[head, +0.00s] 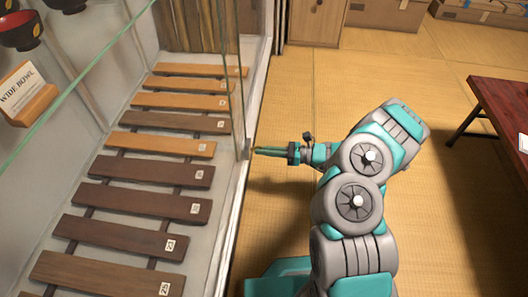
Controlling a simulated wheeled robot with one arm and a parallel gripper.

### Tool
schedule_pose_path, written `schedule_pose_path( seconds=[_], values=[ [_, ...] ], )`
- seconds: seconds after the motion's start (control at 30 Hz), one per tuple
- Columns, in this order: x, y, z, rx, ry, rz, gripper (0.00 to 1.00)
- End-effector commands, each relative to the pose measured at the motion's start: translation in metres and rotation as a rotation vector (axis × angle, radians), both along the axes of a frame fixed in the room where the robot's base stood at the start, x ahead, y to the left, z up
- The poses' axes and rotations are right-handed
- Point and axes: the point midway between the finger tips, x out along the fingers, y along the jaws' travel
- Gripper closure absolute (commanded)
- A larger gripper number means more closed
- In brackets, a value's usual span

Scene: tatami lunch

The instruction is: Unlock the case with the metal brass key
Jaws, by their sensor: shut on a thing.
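The glass case (262,75) fills the left side of the head view, with a pale frame along its right edge. A small grey fitting that looks like its lock (247,149) sits on that edge. My gripper (268,151) reaches left to the fitting and is shut on a small brass-coloured piece, the key (258,149). The key's tip is at or very close to the fitting. I cannot tell whether it is inside, and the gripper hides most of the key.
Inside the case are several numbered wooden slats (150,172), dark bowls (20,30) and a "WIDE BOWL" sign (22,88). A reddish table (500,100) stands at right. Cardboard boxes (385,14) and a wooden cabinet (315,22) stand at the back. Tatami floor (400,75) is clear between.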

Motion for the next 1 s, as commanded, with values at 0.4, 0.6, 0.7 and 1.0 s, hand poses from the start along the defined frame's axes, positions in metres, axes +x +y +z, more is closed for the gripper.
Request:
schedule_pose_path(
  seconds=[0.4, 0.6, 0.7, 1.0],
  values=[
    [-0.0003, -0.0001, -0.0014, -0.04, -0.189, 0.001, 1.0],
    [-0.0002, -0.0005, -0.0014, -0.045, -0.214, 0.001, 1.0],
    [-0.0003, -0.0005, -0.0013, -0.046, -0.218, 0.001, 1.0],
    [-0.0002, -0.0006, -0.0013, -0.045, -0.217, 0.001, 0.9]
  ],
)
